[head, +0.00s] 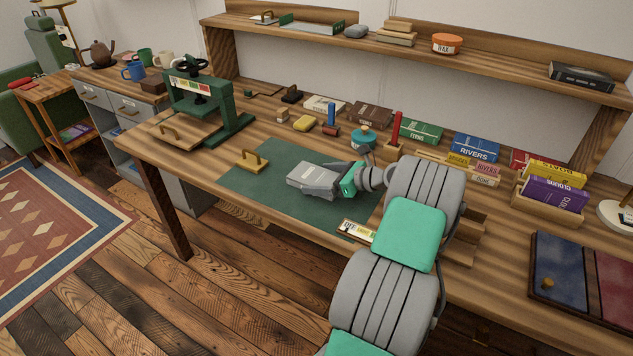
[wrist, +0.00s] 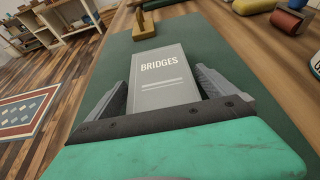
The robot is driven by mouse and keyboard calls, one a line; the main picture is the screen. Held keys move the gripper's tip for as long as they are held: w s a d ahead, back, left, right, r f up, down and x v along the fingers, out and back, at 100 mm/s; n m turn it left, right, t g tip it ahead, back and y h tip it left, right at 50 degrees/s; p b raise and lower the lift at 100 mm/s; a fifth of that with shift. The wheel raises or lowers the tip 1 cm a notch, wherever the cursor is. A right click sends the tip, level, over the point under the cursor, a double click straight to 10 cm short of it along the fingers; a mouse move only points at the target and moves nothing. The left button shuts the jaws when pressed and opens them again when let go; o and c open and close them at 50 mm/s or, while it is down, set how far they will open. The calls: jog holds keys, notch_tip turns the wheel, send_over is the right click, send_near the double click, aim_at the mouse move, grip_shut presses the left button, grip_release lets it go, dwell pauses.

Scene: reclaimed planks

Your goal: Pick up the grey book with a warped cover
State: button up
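The grey book (wrist: 163,82), with "BRIDGES" on its cover, lies on the dark green mat (head: 262,187). It also shows in the head view (head: 313,176), near the middle of the mat. My gripper (wrist: 160,80) is at its near end, with one dark finger along each side of the book. The fingers look set wide and very close to the book's edges; a thin gap seems to show on the right. Whether either finger touches is hard to tell. A warp in the cover cannot be made out. In the head view my gripper (head: 338,180) partly hides the book's right end.
A brass-handled block (head: 250,160) stands at the mat's far left edge. A green press (head: 205,105) stands further left. A small labelled card (head: 355,231) lies by the front edge.

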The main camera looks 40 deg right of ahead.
jog(key=c, duration=1.3)
jog(key=shift+c, duration=0.2)
jog(key=shift+r, duration=0.1)
